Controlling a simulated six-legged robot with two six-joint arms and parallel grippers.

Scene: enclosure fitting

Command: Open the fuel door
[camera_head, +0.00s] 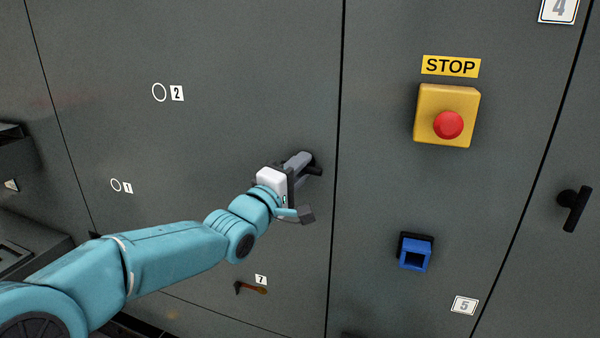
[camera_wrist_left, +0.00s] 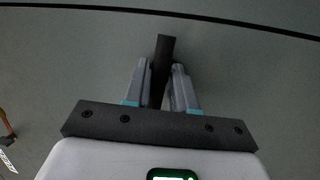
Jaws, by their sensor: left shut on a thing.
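A large dark grey door panel (camera_head: 240,60) fills the left and middle of the head view. A black handle (camera_head: 315,171) sits near its right edge, and it also shows as a dark bar in the left wrist view (camera_wrist_left: 164,50). My left gripper (camera_head: 303,162) is shut on this handle, with its two fingers (camera_wrist_left: 161,72) on either side of the bar. The panel looks flush with its neighbour along the dark vertical seam. No label names it as the fuel door. The handle's base is partly hidden by my gripper. My right gripper is not in view.
Right of the seam are a yellow box with a red stop button (camera_head: 448,124), a blue square socket (camera_head: 415,254) and another black handle (camera_head: 574,209). Dark ledges (camera_head: 20,250) stand at far left.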

